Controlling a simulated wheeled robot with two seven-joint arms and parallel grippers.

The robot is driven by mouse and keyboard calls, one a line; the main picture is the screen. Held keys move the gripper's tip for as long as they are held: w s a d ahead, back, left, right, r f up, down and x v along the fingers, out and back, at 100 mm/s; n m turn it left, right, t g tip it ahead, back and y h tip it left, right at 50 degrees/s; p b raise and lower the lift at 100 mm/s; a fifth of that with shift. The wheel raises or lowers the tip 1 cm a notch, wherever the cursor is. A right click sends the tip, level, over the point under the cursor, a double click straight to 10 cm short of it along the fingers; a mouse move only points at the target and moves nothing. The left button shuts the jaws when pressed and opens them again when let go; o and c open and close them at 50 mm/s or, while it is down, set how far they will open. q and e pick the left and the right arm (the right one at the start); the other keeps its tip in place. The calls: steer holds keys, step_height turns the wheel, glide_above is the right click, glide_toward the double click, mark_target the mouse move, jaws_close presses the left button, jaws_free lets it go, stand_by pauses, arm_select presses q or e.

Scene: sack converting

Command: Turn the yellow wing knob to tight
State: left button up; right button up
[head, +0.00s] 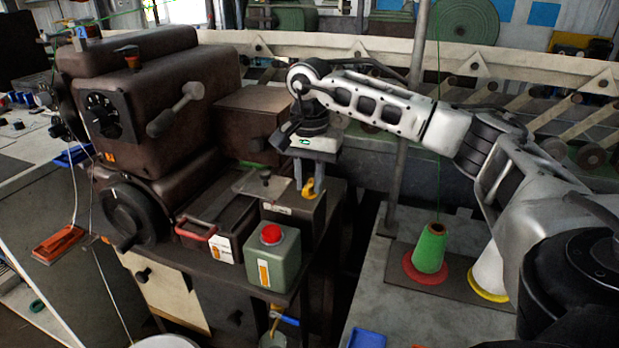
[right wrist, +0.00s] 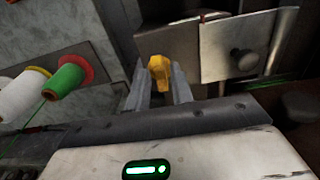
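The yellow wing knob (head: 309,188) sits on the front of a dark box (head: 292,208) at the right end of the machine bench. In the right wrist view the yellow knob (right wrist: 158,72) fills the gap between the two grey fingertips. My right gripper (right wrist: 160,84) reaches down to it from above and appears shut on it, with a finger on each side. In the head view the gripper body (head: 312,150) hides part of the knob's surroundings. I see no marking that tells tight from loose. My left gripper is not in view.
A green can with a red cap (head: 272,258) stands in front of the box, close to the knob. A red-handled tray (head: 197,229) lies to its left. A large brown machine (head: 160,90) stands behind. Green (head: 430,248) and white (head: 488,272) thread cones stand at right.

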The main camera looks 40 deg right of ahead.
jaws_close()
